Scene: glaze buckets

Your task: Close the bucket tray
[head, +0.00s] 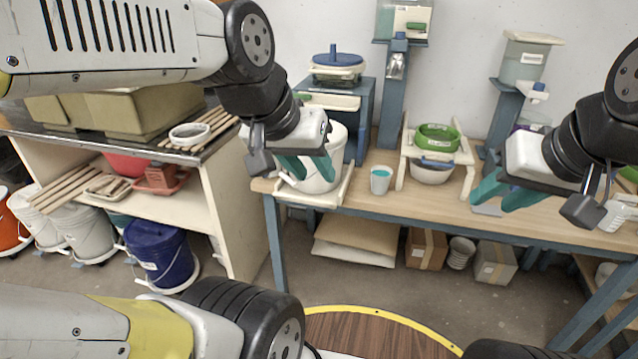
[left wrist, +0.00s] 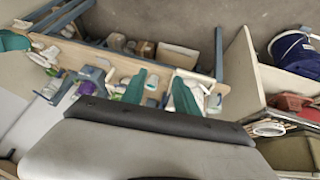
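The bucket tray (head: 314,198) is a pale tray at the left end of the wooden table, pulled forward from a blue stand (head: 350,113) to the table's front edge. A white bucket (head: 338,168) stands on it, partly hidden by my left gripper. My left gripper (head: 311,172) has teal fingers spread apart, nothing visibly between them, in front of the bucket. I cannot tell whether it touches. The fingers also show in the left wrist view (left wrist: 160,95), near pale shapes. My right gripper (head: 495,196) is open and empty over the table's right part.
A cup with teal liquid (head: 381,181) stands right of the tray. A shelf unit with a blue bucket (head: 158,255) is left. Boxes (head: 426,248) lie under the table.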

